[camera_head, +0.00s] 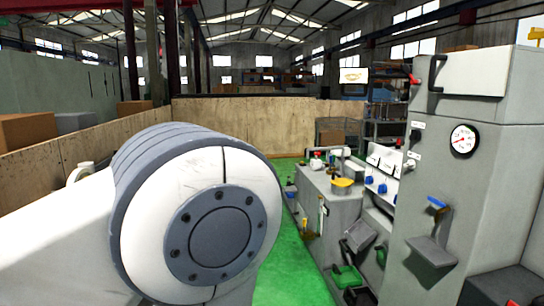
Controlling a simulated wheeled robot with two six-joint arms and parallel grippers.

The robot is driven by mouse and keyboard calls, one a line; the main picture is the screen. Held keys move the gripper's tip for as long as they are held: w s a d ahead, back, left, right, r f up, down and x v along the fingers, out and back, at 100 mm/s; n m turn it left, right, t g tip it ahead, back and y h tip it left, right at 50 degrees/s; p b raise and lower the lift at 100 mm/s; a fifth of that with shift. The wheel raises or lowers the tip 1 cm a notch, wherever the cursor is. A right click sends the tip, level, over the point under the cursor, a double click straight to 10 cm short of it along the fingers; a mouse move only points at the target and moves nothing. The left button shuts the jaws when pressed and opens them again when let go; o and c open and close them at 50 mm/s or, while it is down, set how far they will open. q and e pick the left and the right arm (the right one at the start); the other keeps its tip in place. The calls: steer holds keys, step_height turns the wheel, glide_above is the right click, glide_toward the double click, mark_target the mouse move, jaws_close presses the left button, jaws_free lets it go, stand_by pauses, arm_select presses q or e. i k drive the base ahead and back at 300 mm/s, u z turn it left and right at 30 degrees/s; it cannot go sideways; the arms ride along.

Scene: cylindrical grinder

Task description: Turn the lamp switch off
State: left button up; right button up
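The grey grinder (338,205) stands right of centre, with a tall grey cabinet (478,170) at the right. Several small controls show on the machine, including blue knobs on a white panel (383,170), but I cannot tell which one is the lamp switch or how it is set. A large white and grey joint of my arm fills the left foreground and hides what lies behind it. Neither gripper shows in this view.
A round gauge (463,140) and a black handle (436,73) are on the cabinet. A grey plate (432,252) juts from its front. Green floor (290,265) is clear between my arm and the machine. A wooden wall (240,120) stands behind.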

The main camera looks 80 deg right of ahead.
mark_target(410, 164)
steer(key=z, duration=2.95)
steer(key=i, duration=0.85)
steer(key=u, duration=0.3)
